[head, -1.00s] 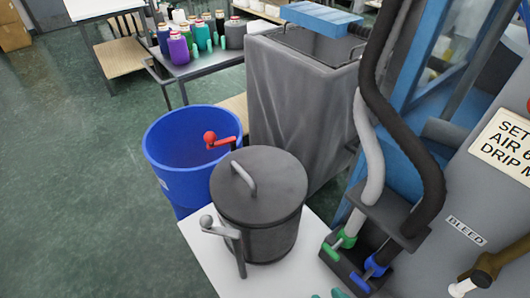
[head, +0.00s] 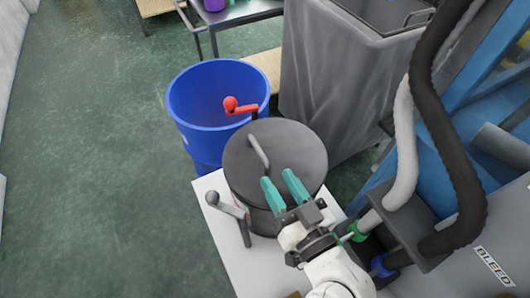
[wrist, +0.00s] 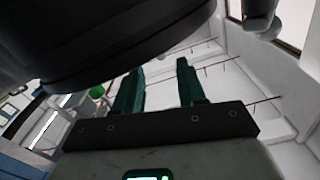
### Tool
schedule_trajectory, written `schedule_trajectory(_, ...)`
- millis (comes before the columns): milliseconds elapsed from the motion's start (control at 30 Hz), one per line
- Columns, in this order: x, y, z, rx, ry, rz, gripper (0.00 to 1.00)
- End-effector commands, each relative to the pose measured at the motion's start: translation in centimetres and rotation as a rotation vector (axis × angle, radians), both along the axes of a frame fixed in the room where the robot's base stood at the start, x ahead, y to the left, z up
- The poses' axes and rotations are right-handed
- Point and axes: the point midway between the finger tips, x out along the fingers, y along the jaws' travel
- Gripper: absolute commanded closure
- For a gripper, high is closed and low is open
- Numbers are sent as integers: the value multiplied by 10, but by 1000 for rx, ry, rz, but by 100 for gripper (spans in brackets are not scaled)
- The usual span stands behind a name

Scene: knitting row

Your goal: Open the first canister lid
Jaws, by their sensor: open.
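A dark grey canister with a round lid (head: 296,148) stands on a white table in the head view. A thin curved metal handle (head: 259,152) rises from the lid, which looks seated flat on the canister. My gripper (head: 282,182) is open, with two teal fingers, over the near right edge of the lid in the head view. It is apart from the handle. In the wrist view the open fingers (wrist: 158,80) show with nothing between them, and the dark canister (wrist: 90,40) fills the upper left. The canister's near side is partly hidden by my gripper.
A grey-knobbed lever (head: 230,207) stands at the table's left edge (head: 232,245). A red-knobbed crank (head: 240,106) is behind the canister, before a blue bin (head: 200,100).

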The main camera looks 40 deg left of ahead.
Motion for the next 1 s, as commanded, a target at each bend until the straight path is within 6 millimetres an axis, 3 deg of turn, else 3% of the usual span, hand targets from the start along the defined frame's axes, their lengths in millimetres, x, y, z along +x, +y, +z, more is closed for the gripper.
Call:
schedule_trajectory(200,15,38,3,-1,-1,3,60)
schedule_trajectory(400,24,59,2,-1,-1,2,60)
schedule_trajectory(800,26,65,0,-1,0,1,60)
schedule_trajectory(1000,27,65,0,-1,0,0,78)
